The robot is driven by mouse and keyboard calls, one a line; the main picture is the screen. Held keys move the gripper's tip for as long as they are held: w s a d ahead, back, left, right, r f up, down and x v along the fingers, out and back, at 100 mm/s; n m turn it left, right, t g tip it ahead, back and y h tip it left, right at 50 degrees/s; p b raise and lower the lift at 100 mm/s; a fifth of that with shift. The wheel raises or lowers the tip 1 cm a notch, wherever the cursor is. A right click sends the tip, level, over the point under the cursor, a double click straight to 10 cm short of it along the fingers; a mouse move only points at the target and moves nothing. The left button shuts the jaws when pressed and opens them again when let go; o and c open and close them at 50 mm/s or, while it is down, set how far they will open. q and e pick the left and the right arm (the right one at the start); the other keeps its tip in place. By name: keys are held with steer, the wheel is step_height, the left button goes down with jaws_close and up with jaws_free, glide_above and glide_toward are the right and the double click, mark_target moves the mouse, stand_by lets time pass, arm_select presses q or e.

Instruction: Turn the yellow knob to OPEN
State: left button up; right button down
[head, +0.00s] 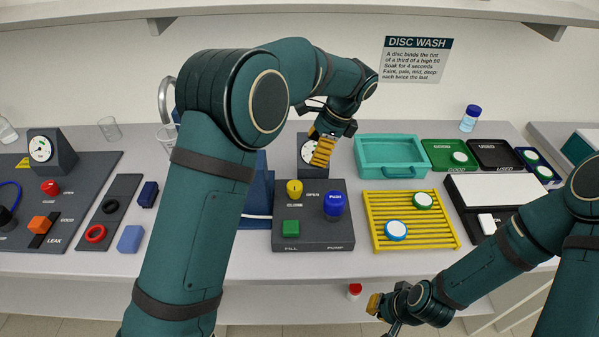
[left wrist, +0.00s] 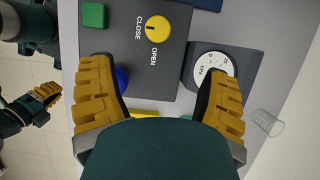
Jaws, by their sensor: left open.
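The yellow knob (head: 294,188) stands upright on a dark grey panel (head: 315,239), between the words CLOSE and OPEN. In the left wrist view the knob (left wrist: 158,28) shows a small dark mark that seems to be on its CLOSE side. My left gripper (head: 323,150) is above and behind the panel, in front of the gauge, apart from the knob. In the left wrist view its two yellow fingers (left wrist: 160,78) are wide apart with nothing held. My right gripper (head: 384,310) is low in front of the table edge, far from the knob; its opening is unclear.
A yellow rack (head: 381,236) with discs is to the right. My left arm hides table to the left.

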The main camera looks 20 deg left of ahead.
mark_target(295, 185)
arm_select(q)
steer(key=x, duration=0.6)
steer(key=b+x, duration=0.1)
steer(key=x, duration=0.6)
steer(key=shift+s+a+f, duration=0.15)
steer(key=shift+s+f, duration=0.1)
steer(key=c, duration=1.2)
